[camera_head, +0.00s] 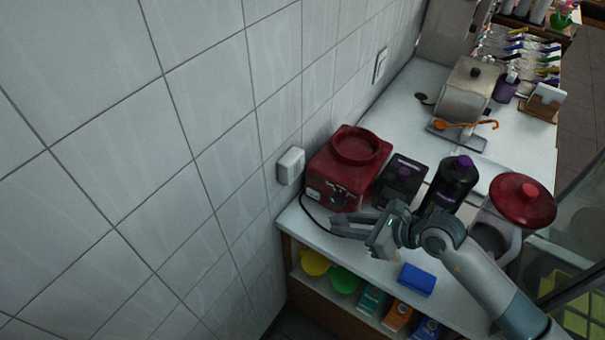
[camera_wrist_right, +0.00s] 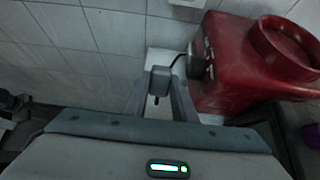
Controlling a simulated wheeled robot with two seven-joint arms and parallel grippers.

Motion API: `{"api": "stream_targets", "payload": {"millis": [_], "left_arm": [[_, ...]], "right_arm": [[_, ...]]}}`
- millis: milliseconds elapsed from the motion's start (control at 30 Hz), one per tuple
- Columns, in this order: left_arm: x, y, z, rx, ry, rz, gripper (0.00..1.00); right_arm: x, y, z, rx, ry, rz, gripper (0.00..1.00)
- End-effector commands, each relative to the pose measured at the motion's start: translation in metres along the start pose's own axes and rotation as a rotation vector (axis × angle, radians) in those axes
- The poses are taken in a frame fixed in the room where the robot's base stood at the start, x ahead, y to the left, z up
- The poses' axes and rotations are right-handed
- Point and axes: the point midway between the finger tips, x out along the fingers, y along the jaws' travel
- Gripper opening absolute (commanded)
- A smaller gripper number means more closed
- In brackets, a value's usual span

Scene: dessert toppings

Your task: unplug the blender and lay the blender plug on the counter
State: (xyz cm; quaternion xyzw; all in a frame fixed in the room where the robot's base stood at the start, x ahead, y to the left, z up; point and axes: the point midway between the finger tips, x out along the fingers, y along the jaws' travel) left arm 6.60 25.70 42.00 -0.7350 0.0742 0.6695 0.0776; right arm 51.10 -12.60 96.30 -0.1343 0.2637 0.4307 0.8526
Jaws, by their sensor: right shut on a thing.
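The red blender base (camera_head: 345,165) stands on the white counter (camera_head: 400,120) against the tiled wall; it also shows in the right wrist view (camera_wrist_right: 255,70). The grey blender plug (camera_wrist_right: 160,79) sits between the fingers of my right gripper (camera_wrist_right: 158,98), which is shut on it. Its dark prong end points toward my wrist, and its black cord runs to the blender. In the head view my right gripper (camera_head: 337,225) is in front of the blender, near the counter's front edge. The plug is apart from the white wall socket (camera_head: 291,165). My left gripper is out of view.
A dark box (camera_head: 401,178), a black bottle (camera_head: 452,183) and a red-lidded jar (camera_head: 520,198) stand right of the blender. Shelves below hold colourful items. A metal dispenser (camera_head: 466,92) stands farther back.

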Motion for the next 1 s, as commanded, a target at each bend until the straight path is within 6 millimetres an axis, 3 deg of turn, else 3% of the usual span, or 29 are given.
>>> {"api": "stream_targets", "payload": {"millis": [1000], "left_arm": [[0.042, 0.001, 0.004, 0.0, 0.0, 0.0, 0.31]], "right_arm": [[0.03, 0.0, -0.043, 0.0, 0.0, 0.0, 0.0]]}}
